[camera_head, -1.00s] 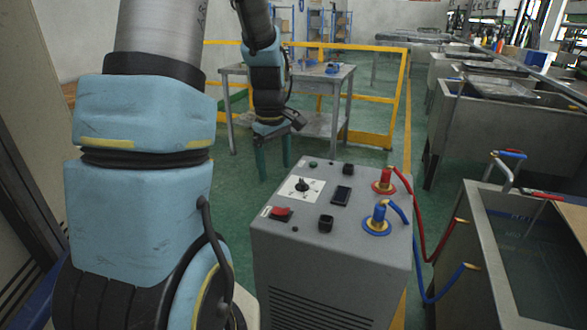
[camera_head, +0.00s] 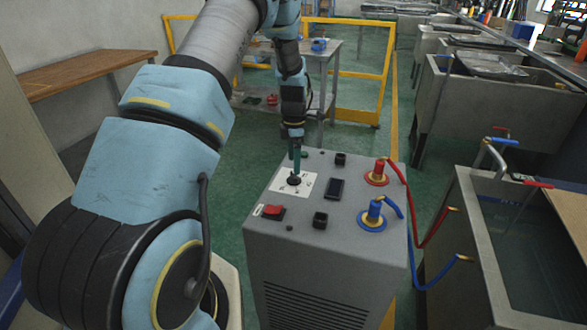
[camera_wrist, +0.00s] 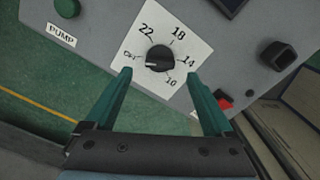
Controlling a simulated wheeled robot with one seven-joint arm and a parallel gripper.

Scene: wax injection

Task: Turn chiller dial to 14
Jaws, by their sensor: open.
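The chiller dial is a black knob (camera_wrist: 160,58) on a white plate (camera_wrist: 180,38) marked Off, 22, 18, 14 and 10 in the wrist view. A small light mark on the knob's left side seems to face Off, but it is too small to be sure. In the head view the dial (camera_head: 293,180) is on top of the grey chiller (camera_head: 320,240). My gripper (camera_wrist: 158,76) is open, its green fingers pointing at the knob, one tip on either side and short of it. In the head view my gripper (camera_head: 297,155) hangs just above the dial.
A red switch (camera_wrist: 224,99), a green button (camera_wrist: 67,8) and a black square socket (camera_wrist: 278,55) stand near the dial. Red (camera_head: 376,172) and blue (camera_head: 374,212) hose fittings rise at the chiller's right. A water tank (camera_head: 470,240) stands farther right.

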